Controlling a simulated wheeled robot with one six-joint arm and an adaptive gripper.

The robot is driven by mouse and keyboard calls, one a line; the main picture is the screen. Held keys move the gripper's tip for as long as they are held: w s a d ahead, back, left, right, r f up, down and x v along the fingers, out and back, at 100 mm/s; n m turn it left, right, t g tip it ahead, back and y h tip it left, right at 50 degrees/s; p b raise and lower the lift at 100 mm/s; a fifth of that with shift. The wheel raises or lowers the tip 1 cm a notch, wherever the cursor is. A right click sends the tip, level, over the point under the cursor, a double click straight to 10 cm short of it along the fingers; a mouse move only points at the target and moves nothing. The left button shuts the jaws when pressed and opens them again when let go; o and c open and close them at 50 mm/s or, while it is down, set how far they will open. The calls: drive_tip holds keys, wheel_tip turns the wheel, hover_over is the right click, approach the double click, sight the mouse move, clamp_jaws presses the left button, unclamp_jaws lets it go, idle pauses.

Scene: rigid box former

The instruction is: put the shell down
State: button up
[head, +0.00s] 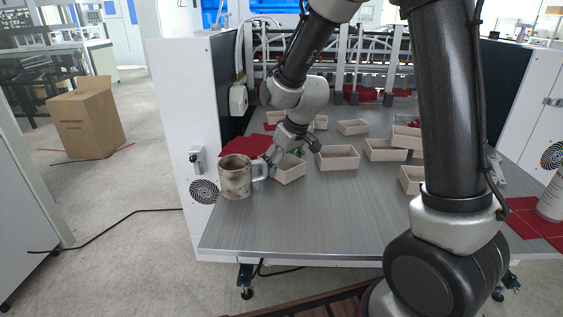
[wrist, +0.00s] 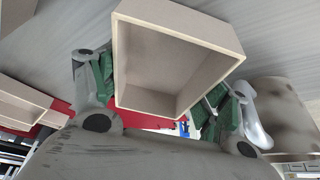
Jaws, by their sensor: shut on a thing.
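The shell (head: 291,172), an open beige box, is at the left front of the metal table, just right of the mug. My gripper (head: 282,158) is shut on it. In the wrist view the shell (wrist: 165,62) sits between my gripper's green-padded fingers (wrist: 158,88), its open side facing the camera. Part of its outer walls is hidden by the fingers. I cannot tell whether its underside touches the table or hangs slightly above it.
The stained mug (head: 236,178) stands close to my gripper on the left, its handle towards my fingers. Several similar shells, including one (head: 338,158) to the right, stand on the table (head: 300,228). Red sheets (head: 243,145) lie behind the mug. The front middle is clear.

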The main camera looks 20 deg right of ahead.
drive_tip(key=shift+f, duration=0.15)
drive_tip(key=o, duration=0.7)
drive_tip(key=v, duration=1.1)
drive_tip(key=s+d+r+m, duration=0.1)
drive_tip(key=s+d+r, duration=0.1)
drive_tip(key=s+d, duration=0.3)
drive_tip(key=s+d+r+m+h, duration=0.1)
drive_tip(key=s+d, duration=0.4)
drive_tip(key=s, duration=0.6)
drive_tip(key=s+d+r+m+h, duration=0.1)
drive_tip(key=s+d+r+m, duration=0.2)
drive_tip(key=s+d, duration=0.2)
drive_tip(key=shift+s+d+r, duration=0.1)
drive_tip(key=shift+s+r, duration=0.05)
drive_tip(key=shift+s, duration=0.6)
drive_tip(key=shift+s+r, duration=0.1)
drive_tip(key=shift+s, duration=0.65)
